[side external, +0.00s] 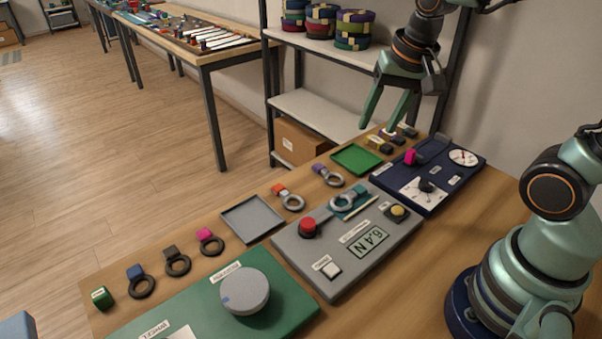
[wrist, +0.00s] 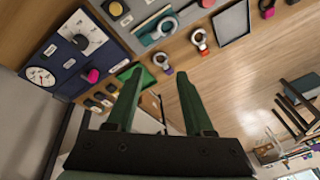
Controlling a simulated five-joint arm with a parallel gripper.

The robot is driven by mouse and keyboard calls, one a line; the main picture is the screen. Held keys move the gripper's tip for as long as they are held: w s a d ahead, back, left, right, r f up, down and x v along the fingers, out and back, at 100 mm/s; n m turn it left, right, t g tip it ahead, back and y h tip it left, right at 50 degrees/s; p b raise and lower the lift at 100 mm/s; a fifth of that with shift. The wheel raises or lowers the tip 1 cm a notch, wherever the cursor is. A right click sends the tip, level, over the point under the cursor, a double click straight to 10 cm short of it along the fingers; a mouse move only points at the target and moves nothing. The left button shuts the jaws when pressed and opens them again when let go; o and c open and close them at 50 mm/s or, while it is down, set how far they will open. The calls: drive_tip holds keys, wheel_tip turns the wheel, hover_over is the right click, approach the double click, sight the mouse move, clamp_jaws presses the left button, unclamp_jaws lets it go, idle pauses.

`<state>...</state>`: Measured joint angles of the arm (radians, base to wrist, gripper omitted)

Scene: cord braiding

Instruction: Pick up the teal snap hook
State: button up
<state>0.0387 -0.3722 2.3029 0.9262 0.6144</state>
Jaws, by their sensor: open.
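A pale grey ring-shaped hook (side external: 344,201) lies on a teal patch of the grey panel. It is the only hook with teal by it; I cannot tell if the teal is part of it. It also shows in the wrist view (wrist: 166,25), beyond my fingertips. My gripper (side external: 379,126) is open and empty, raised above the far end of the table near the green tray. In the wrist view my two fingers (wrist: 157,73) stand apart with nothing between them.
Purple-tabbed (side external: 327,176) and orange-tabbed (side external: 290,198) hooks lie along the table's edge, with several more further left. A green tray (side external: 352,159), a grey tray (side external: 252,219) and a navy panel (side external: 440,185) are near. A shelf (side external: 310,106) stands behind.

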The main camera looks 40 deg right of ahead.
sight(357, 190)
drive_tip(key=w+f+m+g, duration=0.1)
drive_tip(key=f+m, duration=0.2)
drive_tip(key=f, duration=0.3)
drive_tip(key=w+d+f+m+g, duration=0.1)
drive_tip(key=f+m, duration=0.3)
drive_tip(key=f, duration=0.3)
drive_tip(key=w+d+f+m+g, duration=0.1)
drive_tip(key=w+f+m, duration=0.1)
drive_tip(key=f, duration=0.4)
drive_tip(key=shift+w+f+m, duration=0.1)
drive_tip(key=shift+f+m, duration=0.2)
drive_tip(key=shift+m, duration=0.5)
clamp_jaws()
